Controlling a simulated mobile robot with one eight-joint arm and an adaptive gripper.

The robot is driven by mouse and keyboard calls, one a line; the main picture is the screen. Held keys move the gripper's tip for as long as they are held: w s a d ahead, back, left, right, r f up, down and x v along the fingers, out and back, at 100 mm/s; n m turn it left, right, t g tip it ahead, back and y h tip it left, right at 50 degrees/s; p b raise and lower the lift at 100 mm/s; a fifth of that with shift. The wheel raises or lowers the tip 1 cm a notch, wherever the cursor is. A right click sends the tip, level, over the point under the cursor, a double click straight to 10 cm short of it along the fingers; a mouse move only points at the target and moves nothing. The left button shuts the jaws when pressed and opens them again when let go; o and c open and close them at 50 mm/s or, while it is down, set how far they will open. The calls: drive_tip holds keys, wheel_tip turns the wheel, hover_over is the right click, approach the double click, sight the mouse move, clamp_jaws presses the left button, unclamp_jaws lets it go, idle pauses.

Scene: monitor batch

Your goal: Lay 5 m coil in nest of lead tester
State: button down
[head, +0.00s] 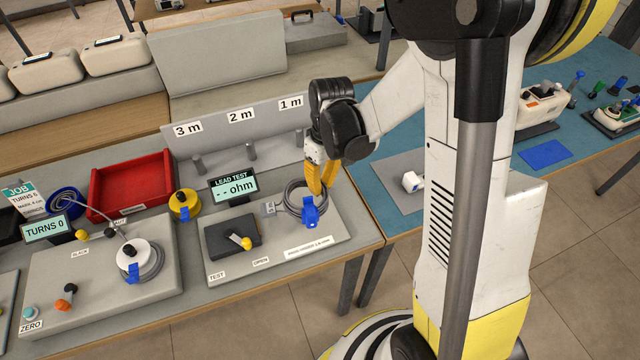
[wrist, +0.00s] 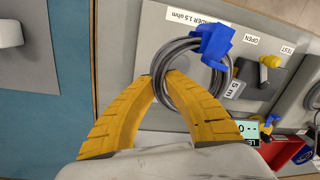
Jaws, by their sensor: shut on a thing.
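A grey cable coil (head: 295,193) with a blue clip (head: 310,213) is at the right part of the lead tester's grey plate (head: 335,232). My gripper (head: 320,192) is shut on the coil's rim, fingers pointing down. In the wrist view the yellow fingertips (wrist: 163,82) meet at the coil (wrist: 188,98), with the blue clip (wrist: 213,42) and a "5 m" tag (wrist: 236,89) on its far side. I cannot tell whether the coil touches the plate. The nest cannot be made out. The tester has a display (head: 232,187) reading "-- ohm" and a yellow lever (head: 240,241) on a dark block.
Behind the tester stands a grey panel (head: 220,128) with pegs marked 3 m, 2 m and 1 m. To the left are a yellow spool (head: 184,204), a red tray (head: 130,186) and a winder showing "TURNS 0" (head: 46,226) with another coil (head: 150,264). A blue mat lies right.

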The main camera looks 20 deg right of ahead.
drive_tip(key=shift+f+b, duration=2.35)
drive_tip(key=shift+f, duration=0.35)
drive_tip(key=shift+f+b, duration=0.3)
drive_tip(key=c, duration=1.5)
unclamp_jaws()
drive_tip(key=shift+o, duration=0.2)
wheel_tip(320, 180, up, 12)
drive_tip(key=d, duration=0.1)
drive_tip(key=shift+w, duration=0.25)
drive_tip(key=shift+d, duration=0.1)
drive_tip(key=s+a+r+m+t, duration=0.1)
drive_tip(key=s+r+m+t, duration=0.1)
drive_tip(key=s, duration=0.4)
drive_tip(key=s+a+r+m+t+h, duration=0.1)
drive_tip(key=s+r+m+t, duration=0.1)
drive_tip(key=s+r+t, duration=0.3)
drive_tip(key=shift+s+t, duration=0.3)
drive_tip(key=shift+s, duration=0.3)
